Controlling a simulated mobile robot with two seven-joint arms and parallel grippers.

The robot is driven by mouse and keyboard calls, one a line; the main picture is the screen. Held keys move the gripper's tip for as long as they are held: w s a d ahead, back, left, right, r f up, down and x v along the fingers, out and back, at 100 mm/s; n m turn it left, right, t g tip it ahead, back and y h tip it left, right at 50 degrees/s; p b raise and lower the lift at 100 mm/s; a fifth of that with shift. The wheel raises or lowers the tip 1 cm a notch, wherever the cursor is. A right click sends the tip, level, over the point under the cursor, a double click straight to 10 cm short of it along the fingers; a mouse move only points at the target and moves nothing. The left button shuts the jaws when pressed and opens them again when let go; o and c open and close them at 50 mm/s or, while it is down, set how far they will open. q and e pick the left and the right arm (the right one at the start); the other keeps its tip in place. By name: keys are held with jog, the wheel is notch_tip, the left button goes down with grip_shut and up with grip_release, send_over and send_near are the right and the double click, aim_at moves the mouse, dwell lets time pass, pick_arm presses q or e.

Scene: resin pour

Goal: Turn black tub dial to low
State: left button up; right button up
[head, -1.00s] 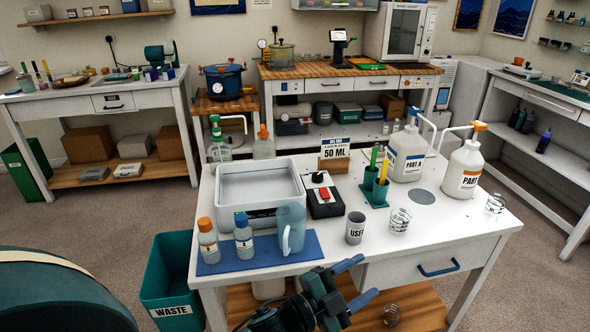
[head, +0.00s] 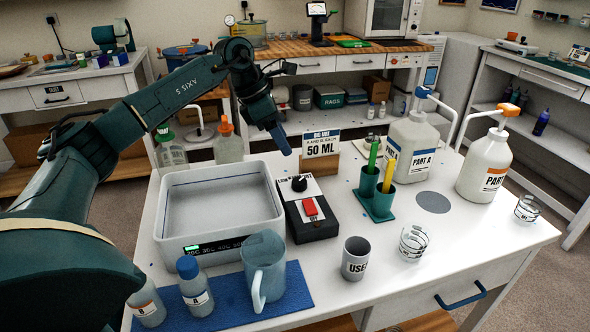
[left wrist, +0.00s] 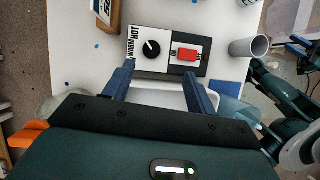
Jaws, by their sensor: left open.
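The black dial (head: 299,184) sits on a white label plate at the far end of a black control box (head: 316,224), just right of the grey tub (head: 218,237). In the left wrist view the dial (left wrist: 151,48) has a white mark towards its upper left, beside the words WARM and HOT; the exact setting is unclear.
A red switch (head: 310,207) is on the same box. The 50 ML sign (head: 320,144) stands close behind it, and the green pen holder (head: 377,192) is to its right. A jug (head: 264,272), a USED cup (head: 355,258) and pump bottles (head: 411,147) stand around.

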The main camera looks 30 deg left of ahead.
aim_at(299, 181)
pick_arm(q)
jog(key=x, duration=0.4)
jog(key=a+x, duration=0.1)
jog(key=x, duration=0.3)
jog(key=a+x, duration=0.1)
jog(key=x, duration=0.3)
jog(key=shift+w+f, duration=0.1)
jog(key=shift+f, duration=0.5)
jog(key=shift+c, duration=0.6)
jog(key=c, duration=0.9)
jog(key=shift+o, duration=0.2)
jog(key=shift+y, duration=0.3)
